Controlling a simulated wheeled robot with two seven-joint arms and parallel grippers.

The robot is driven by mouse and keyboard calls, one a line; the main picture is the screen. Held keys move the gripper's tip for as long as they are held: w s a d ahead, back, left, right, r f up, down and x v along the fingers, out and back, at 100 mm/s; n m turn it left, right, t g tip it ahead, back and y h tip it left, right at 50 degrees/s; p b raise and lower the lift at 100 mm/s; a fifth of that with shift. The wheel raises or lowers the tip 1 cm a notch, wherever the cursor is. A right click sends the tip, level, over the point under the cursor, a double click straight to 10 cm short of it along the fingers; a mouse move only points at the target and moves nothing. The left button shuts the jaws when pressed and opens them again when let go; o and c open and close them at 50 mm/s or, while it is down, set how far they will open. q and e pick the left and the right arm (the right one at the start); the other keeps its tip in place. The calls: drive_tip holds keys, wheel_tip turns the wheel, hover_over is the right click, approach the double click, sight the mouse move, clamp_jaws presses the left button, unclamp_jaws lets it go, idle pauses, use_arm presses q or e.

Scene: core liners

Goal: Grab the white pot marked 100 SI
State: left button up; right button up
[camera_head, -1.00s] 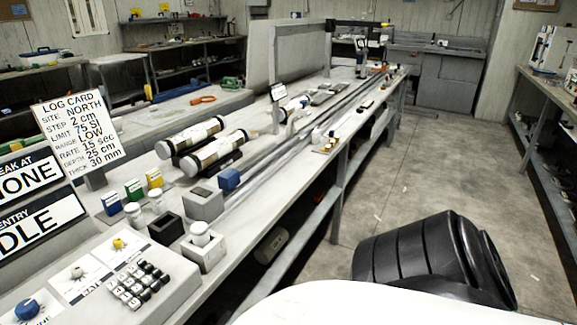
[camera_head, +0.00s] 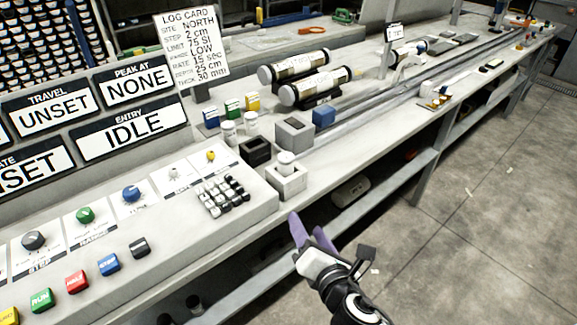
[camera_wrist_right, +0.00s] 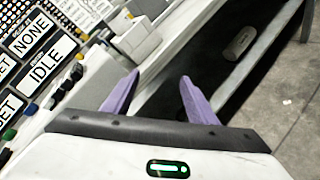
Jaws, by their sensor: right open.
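Several small white pots with white lids stand on the bench, and I cannot read a 100 SI mark on any of them. One pot (camera_head: 286,163) sits in a pale square holder (camera_head: 287,183) near the bench's front edge. Two more, a left pot (camera_head: 229,134) and a right pot (camera_head: 251,124), stand behind a dark open block (camera_head: 256,151). My right gripper (camera_head: 308,232) is open and empty, in front of the bench edge and short of the pale holder. Its purple fingers also show spread apart in the right wrist view (camera_wrist_right: 159,80). My left gripper is out of view.
A control panel with knobs, coloured buttons and a keypad (camera_head: 222,196) lies left of my right gripper. A grey block (camera_head: 295,134), a blue block (camera_head: 324,116) and two core cylinders (camera_head: 314,88) stand farther back. Open floor lies to the right.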

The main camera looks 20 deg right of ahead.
sight(288, 167)
drive_tip(key=w+r+n+t, duration=0.1)
drive_tip(key=w+r+n, duration=0.1)
drive_tip(key=n, duration=0.1)
drive_tip(key=w+r+n+t, duration=0.1)
drive_tip(key=w+r+n, duration=0.2)
drive_tip(key=w+r+n+t, duration=0.1)
drive_tip(key=w+r+n, duration=0.2)
drive_tip(key=shift+a+r, duration=0.2)
drive_tip(key=shift+a, duration=0.2)
drive_tip(key=shift+w+d, duration=0.15)
drive_tip(key=shift+w, duration=1.45)
drive_tip(key=shift+w+d, duration=0.1)
drive_tip(key=shift+w, duration=1.45)
drive_tip(key=shift+c, duration=0.4)
